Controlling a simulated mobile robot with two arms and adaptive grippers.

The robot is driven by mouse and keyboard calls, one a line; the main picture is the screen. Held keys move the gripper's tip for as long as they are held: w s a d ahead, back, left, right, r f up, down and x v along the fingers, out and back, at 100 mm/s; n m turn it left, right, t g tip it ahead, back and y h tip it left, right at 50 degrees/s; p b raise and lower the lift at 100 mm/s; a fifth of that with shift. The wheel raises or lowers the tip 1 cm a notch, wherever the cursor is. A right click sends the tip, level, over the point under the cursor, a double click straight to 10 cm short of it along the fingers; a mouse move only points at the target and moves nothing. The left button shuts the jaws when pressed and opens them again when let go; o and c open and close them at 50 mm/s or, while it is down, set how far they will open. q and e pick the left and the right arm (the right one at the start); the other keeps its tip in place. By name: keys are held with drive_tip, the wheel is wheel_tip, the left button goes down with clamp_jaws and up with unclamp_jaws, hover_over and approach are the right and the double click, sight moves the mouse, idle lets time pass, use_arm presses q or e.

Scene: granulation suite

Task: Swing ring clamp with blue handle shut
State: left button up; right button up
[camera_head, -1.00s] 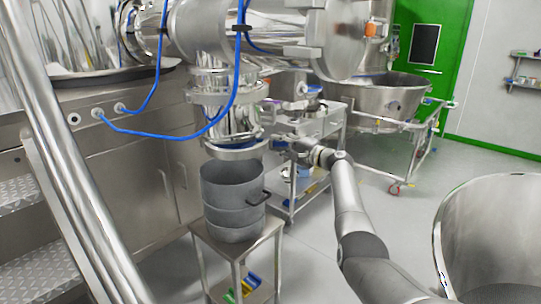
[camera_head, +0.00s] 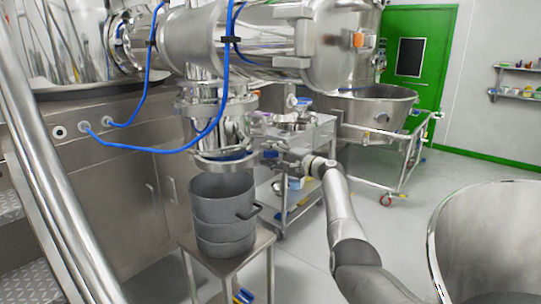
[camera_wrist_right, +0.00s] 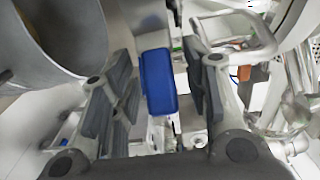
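A shiny steel ring clamp (camera_head: 224,165) sits around the lower end of the vertical outlet pipe. Its blue handle (camera_wrist_right: 158,82) shows large in the right wrist view, between the two dark finger pads. My right gripper (camera_wrist_right: 160,88) is open around the handle, with a visible gap on the right side; I cannot tell whether the left pad touches it. In the head view my right gripper (camera_head: 276,156) is just right of the clamp, with a small patch of blue at its tips. Whether the ring is fully closed is too small to tell. My left gripper is not in view.
A grey stacked pot (camera_head: 222,215) with a side handle stands under the outlet on a steel stand (camera_head: 236,265). Blue hoses (camera_head: 160,150) loop left of the pipe. A steel cart (camera_head: 310,150) stands behind my right gripper. A large steel vessel (camera_head: 490,245) fills the lower right.

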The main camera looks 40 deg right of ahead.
drive_tip(key=shift+s, duration=0.1)
drive_tip(key=shift+s+d, duration=0.2)
drive_tip(key=shift+s, duration=0.3)
drive_tip(key=v, duration=1)
drive_tip(key=shift+s, duration=0.4)
